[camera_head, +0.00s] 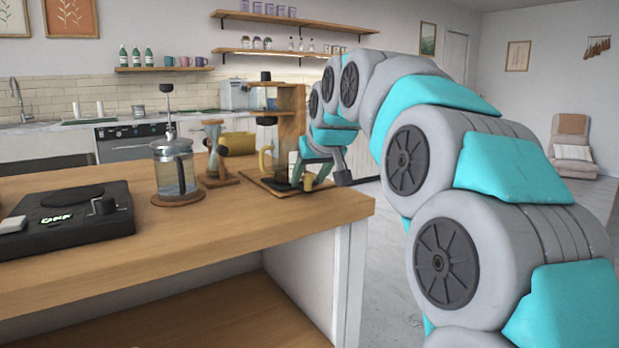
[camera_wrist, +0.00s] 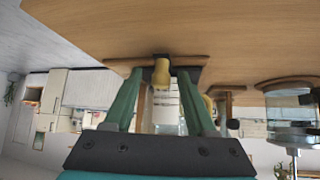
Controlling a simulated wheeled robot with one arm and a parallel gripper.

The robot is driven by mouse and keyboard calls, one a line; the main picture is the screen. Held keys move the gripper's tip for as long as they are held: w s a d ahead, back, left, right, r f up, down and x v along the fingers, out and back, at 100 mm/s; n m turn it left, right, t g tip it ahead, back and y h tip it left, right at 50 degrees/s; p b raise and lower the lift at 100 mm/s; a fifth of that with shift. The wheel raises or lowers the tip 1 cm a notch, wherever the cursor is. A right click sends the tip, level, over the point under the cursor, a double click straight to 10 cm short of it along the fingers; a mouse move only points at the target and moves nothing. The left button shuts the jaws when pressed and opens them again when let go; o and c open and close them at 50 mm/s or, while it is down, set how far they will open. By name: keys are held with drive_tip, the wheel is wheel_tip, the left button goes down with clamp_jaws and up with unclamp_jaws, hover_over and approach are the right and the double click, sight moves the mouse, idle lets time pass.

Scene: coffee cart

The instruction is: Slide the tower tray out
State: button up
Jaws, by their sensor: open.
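The wooden tower (camera_head: 291,105) stands on the cart top, with a dark dripper part and a yellow-handled vessel (camera_head: 266,160) in it. Its low tray (camera_head: 253,182) lies at the base and also shows in the wrist view (camera_wrist: 115,64). A small yellow knob (camera_head: 308,182) is at the tray's near right side; in the wrist view the knob (camera_wrist: 161,73) sits between my fingers. My gripper (camera_head: 311,176) is open, one finger on each side of the knob. In the wrist view the gripper (camera_wrist: 161,78) shows a gap beside the knob; contact cannot be told. My fingers partly hide the tower base.
Left of the tower stand an hourglass-like brewer (camera_head: 215,150) and a glass French press (camera_head: 174,165) on a round wooden coaster (camera_head: 178,199). A black scale-like device (camera_head: 66,220) is at the far left. The front strip of the cart top (camera_head: 270,218) is clear.

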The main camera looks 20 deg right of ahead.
drive_tip(key=v, duration=0.7)
drive_tip(key=shift+s+r, duration=0.2)
